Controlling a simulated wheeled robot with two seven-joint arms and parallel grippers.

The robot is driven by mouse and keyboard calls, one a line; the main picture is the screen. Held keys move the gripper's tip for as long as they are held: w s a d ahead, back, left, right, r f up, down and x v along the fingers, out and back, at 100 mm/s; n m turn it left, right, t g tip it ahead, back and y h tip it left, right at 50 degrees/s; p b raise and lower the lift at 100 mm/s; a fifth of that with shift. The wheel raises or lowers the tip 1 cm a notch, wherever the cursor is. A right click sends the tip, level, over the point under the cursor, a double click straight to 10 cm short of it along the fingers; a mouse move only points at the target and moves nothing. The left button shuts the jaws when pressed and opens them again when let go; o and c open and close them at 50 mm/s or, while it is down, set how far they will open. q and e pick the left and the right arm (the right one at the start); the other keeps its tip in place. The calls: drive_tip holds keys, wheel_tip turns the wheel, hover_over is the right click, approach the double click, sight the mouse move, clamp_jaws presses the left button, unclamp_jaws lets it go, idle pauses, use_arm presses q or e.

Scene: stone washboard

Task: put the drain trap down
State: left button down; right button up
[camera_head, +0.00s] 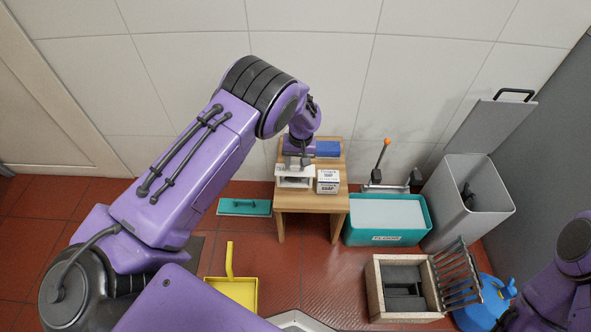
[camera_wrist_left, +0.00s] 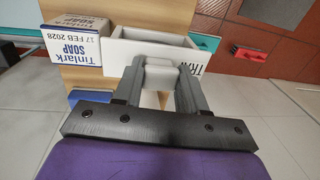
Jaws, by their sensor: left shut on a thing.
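My left gripper (camera_head: 299,161) reaches over the small wooden table and is at the white open-topped box (camera_head: 294,182). In the left wrist view its fingers (camera_wrist_left: 160,78) are shut on a pale grey piece (camera_wrist_left: 161,72), apparently the drain trap. The piece is at the near side of the white box (camera_wrist_left: 150,51), whose end carries partly hidden lettering. I cannot tell whether it touches the box. Most of the piece is hidden between the fingers, and in the head view I cannot make it out. My right gripper is out of view.
On the wooden table (camera_head: 311,203) a soap carton (camera_head: 328,182) stands right beside the white box, with a blue block (camera_head: 328,149) behind.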

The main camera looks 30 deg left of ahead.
sight(296, 170)
use_arm(q)
wheel_tip(296, 170, down, 3)
drive_tip(key=shift+f, duration=0.15)
drive_tip(key=shift+f+b, duration=0.25)
drive_tip(key=shift+b, duration=0.15)
drive_tip(key=c, duration=0.6)
unclamp_jaws()
